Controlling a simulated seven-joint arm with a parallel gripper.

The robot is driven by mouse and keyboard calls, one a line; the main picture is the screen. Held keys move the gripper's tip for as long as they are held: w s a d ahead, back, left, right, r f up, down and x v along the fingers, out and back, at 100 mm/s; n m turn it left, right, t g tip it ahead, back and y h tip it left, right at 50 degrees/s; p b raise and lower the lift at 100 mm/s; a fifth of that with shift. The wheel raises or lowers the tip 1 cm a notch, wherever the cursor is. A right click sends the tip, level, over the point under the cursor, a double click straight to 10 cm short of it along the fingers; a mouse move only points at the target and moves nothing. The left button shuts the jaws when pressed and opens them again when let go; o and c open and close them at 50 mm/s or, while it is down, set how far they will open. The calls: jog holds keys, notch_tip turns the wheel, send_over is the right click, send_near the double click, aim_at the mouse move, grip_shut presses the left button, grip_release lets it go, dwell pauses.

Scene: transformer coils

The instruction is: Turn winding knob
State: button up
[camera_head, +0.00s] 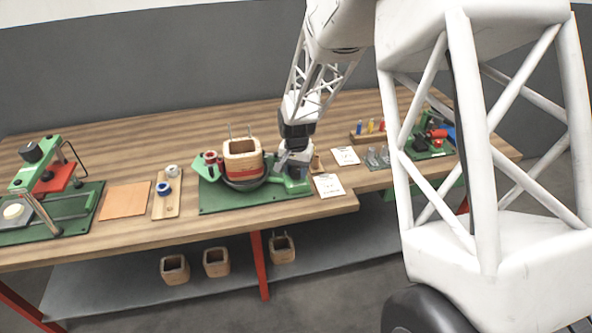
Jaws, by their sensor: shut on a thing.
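The winding station stands on a green baseplate (222,200) in the middle of the bench. It carries a square wooden coil form (243,160) with red winding around its lower part and two thin pins upright on top. A green arm (294,186) is at its right side. My gripper (291,168) points down at this right side, beside the coil form. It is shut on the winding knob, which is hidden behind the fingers. The fingertips are too small to make out clearly.
Red and green spools (211,159) sit left of the coil form. A wooden board (167,200) with blue and white rings and another green machine (40,190) stand further left. White cards (328,185) lie on the right. Several wooden forms (216,262) sit on the lower shelf.

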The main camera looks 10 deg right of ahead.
aim_at(296, 169)
jog(key=shift+m, duration=0.9)
jog(key=o, duration=0.9)
jog(key=shift+r, duration=0.15)
jog(key=shift+r, duration=3.75)
jog(key=shift+r, duration=0.1)
